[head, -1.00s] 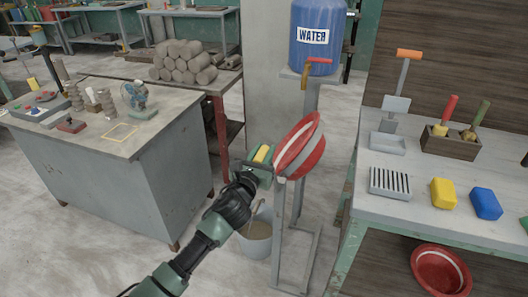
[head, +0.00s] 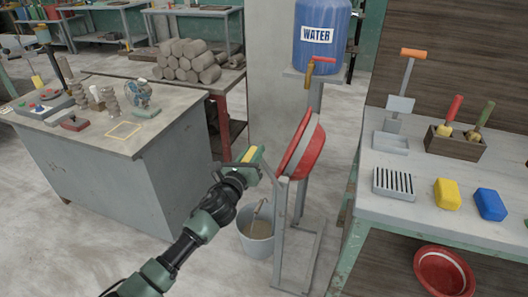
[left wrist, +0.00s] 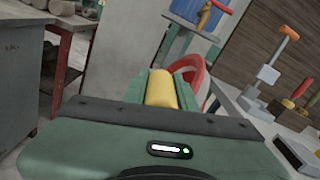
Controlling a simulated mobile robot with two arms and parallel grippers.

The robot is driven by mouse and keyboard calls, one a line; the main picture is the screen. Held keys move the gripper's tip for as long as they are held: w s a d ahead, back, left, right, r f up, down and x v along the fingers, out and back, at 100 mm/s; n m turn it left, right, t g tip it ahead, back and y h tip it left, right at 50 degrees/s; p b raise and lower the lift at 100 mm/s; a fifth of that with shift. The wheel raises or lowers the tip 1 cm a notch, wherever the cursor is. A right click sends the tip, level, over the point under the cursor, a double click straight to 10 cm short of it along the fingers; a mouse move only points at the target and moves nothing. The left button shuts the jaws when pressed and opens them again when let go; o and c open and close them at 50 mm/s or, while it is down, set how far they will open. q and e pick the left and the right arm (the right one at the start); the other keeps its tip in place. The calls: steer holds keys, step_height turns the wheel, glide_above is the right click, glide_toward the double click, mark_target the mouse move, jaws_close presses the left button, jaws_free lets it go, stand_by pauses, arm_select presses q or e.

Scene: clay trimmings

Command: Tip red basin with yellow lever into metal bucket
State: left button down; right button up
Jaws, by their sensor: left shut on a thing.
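The red basin (head: 305,148) with a pale band sits on a grey metal stand, steeply tilted, its side edge-on to the head view. My left gripper (head: 254,158) is at its left side, shut on the yellow lever (head: 248,154). In the left wrist view the yellow lever (left wrist: 161,90) lies between the green fingers, with part of the basin's red rim (left wrist: 197,82) behind. The metal bucket (head: 256,247) stands on the floor below the gripper, left of the stand. Something thin and tan shows at its mouth; I cannot tell what. My right gripper is out of view.
A grey cabinet table (head: 90,170) stands left.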

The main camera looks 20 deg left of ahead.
arm_select(q)
steer(key=shift+a+f+n+b, duration=0.3)
steer(key=shift+a+f+n, duration=0.6)
steer(key=shift+a, duration=0.15)
steer(key=c, duration=1.1)
jaws_free()
steer(key=shift+r, duration=0.1)
steer(key=s, duration=0.8)
steer(key=shift+a, duration=0.15)
steer(key=shift+w, duration=0.1)
